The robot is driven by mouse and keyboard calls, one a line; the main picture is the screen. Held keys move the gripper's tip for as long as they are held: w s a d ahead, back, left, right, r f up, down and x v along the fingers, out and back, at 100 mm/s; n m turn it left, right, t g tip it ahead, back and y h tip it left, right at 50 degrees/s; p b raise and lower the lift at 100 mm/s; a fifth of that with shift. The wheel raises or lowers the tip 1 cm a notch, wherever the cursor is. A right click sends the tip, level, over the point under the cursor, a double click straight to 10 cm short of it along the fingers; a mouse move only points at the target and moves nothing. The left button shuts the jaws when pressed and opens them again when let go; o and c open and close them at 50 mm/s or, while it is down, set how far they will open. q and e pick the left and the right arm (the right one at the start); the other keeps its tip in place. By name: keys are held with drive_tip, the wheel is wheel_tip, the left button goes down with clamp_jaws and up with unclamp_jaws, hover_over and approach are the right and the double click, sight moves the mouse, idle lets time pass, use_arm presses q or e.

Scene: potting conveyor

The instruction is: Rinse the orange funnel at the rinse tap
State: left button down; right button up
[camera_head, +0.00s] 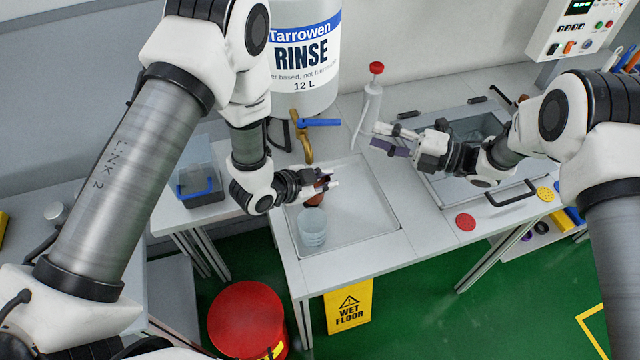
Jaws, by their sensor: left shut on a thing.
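My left gripper (325,184) is shut on the orange funnel (317,199), holding it over the left part of the shallow sink tray (365,215). The funnel shows only as a small orange-brown patch; the fingers hide much of it. The rinse tap (303,140), brass with a blue lever (320,122), stands behind and slightly left of the gripper, below the large RINSE container (306,60). I cannot tell whether water runs. My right gripper (383,138) is open and empty, above the bench right of the tap.
A clear cup (312,228) stands in the tray just below the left gripper. A white bottle with a red cap (371,100) stands behind the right gripper. A red disc (465,222) lies at the bench's front right. A grey bin (200,185) stands left. The tray's right part is clear.

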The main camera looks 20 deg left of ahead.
idle(0.3)
idle(0.4)
drive_tip(key=shift+c, duration=0.3)
drive_tip(key=shift+s+d, duration=0.1)
drive_tip(key=shift+s, duration=0.15)
drive_tip(key=c, duration=0.5)
drive_tip(key=s, duration=0.1)
drive_tip(key=s+d+n+g, duration=0.1)
drive_tip(key=s+g, duration=0.1)
drive_tip(key=shift+s+d+r, duration=0.1)
drive_tip(key=shift+s+d, duration=0.05)
drive_tip(key=shift+d, duration=0.25)
clamp_jaws()
approach(319, 123)
drive_tip(key=s+a, duration=0.4)
drive_tip(key=s, duration=0.1)
drive_tip(key=shift+n+g, duration=0.3)
drive_tip(key=shift+g, duration=0.1)
drive_tip(key=shift+w+a+f, duration=0.1)
drive_tip(key=shift+w+a, duration=0.05)
drive_tip(key=shift+w, duration=0.6)
drive_tip(key=shift+w+a+f, duration=0.1)
drive_tip(key=shift+w+a, duration=0.1)
drive_tip(key=shift+w, duration=0.5)
drive_tip(key=shift+w+a+f, duration=0.1)
drive_tip(key=shift+w+a, duration=0.05)
drive_tip(key=shift+w, duration=0.6)
